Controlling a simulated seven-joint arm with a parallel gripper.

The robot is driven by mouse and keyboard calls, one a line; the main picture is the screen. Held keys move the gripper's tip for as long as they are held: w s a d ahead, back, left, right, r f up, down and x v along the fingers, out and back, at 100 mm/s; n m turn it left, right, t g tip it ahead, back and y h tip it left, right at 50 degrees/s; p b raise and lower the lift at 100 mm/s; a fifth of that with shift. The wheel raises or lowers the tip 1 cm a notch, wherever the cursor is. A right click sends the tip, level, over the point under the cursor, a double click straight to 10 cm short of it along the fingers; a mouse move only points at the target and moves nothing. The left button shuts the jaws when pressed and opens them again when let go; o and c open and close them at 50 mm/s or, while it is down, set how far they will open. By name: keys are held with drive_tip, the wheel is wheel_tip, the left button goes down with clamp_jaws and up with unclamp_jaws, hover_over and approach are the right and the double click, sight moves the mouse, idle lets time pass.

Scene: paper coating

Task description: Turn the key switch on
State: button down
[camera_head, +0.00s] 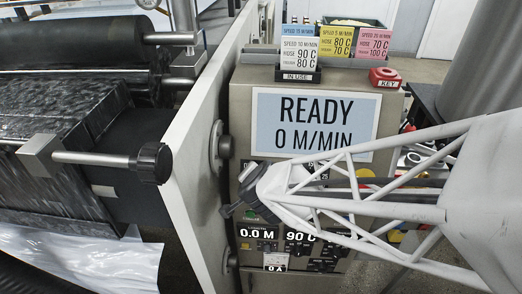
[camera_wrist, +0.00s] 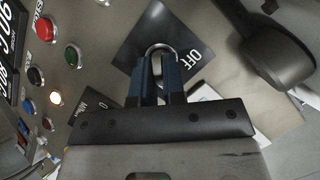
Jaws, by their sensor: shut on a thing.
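The key switch plate (camera_wrist: 128,55) is a dark tilted square with a white OFF label (camera_wrist: 195,55) in the wrist view. A rounded metal piece (camera_wrist: 159,46), which looks like the key head, sits at its middle. My gripper (camera_wrist: 160,66) has its two dark blue fingers shut on this key, at the plate. The key's lower part is hidden between the fingers. In the head view my gripper (camera_head: 247,193) is at the front of the control cabinet, under the display, and my arm hides the switch.
The display (camera_head: 314,122) reads READY, 0 M/MIN. A red KEY holder (camera_head: 385,77) and card racks (camera_head: 298,74) stand on the cabinet. In the wrist view, several buttons (camera_wrist: 43,28) are at left and a black handle-like part (camera_wrist: 278,52) is at right. A white panel (camera_head: 205,140) stands close left.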

drive_tip(key=c, duration=1.2)
unclamp_jaws()
drive_tip(key=shift+s+r, duration=0.1)
drive_tip(key=v, duration=0.7)
drive_tip(key=shift+r, duration=0.15)
drive_tip(key=shift+s+d, duration=0.15)
drive_tip(key=shift+s, duration=0.1)
drive_tip(key=shift+w+r, duration=0.1)
drive_tip(key=shift+r, duration=0.05)
drive_tip(key=s+d+r+n+g+h, duration=0.1)
drive_tip(key=s+d+r+n+g, duration=0.1)
drive_tip(key=d, duration=0.5)
drive_tip(key=s+d+r+n+g+h, duration=0.1)
drive_tip(key=s+d+r+n+g, duration=0.1)
drive_tip(key=d, duration=0.6)
drive_tip(key=s+d+r+n+g+h, duration=0.1)
drive_tip(key=s+d+r+n+g, duration=0.1)
drive_tip(key=d, duration=0.5)
drive_tip(key=s+r+g, duration=0.1)
drive_tip(key=s+r, duration=0.1)
drive_tip(key=s, duration=0.1)
drive_tip(key=shift+s+d+r, duration=0.3)
drive_tip(key=shift+s, duration=0.1)
